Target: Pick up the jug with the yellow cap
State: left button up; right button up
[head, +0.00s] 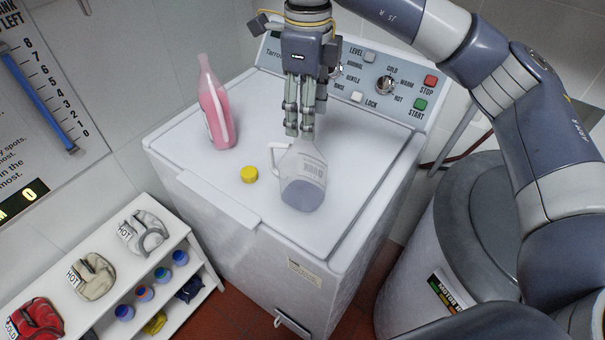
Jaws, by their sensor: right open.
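A clear jug (307,168) with a side handle and some purple liquid in its bottom stands on the white washing machine's lid (240,205). A yellow cap (249,175) lies on the lid to the left of the jug, apart from it. My right gripper (300,130) points down over the jug's top, with its fingers in front of the control panel. It is open. The fingertips overlap the jug's upper end in the picture, and I cannot tell whether they touch it. The jug's neck is partly hidden. My left gripper is not in view.
A pink bottle (216,110) stands on the lid to the left of my right gripper. The control panel (365,85) with knobs and buttons rises behind. A low white shelf (190,250) with gloves and small balls stands at lower left. The lid's front is clear.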

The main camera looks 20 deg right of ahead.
jog(key=shift+w+f, duration=0.1)
jog(key=shift+f, duration=0.15)
jog(key=p, duration=0.2)
send_over(294, 164)
jog(key=w+d, duration=0.2)
notch_tip(294, 164, down, 4)
jog(key=shift+d+f, duration=0.1)
jog(key=shift+f, duration=0.4)
grip_shut()
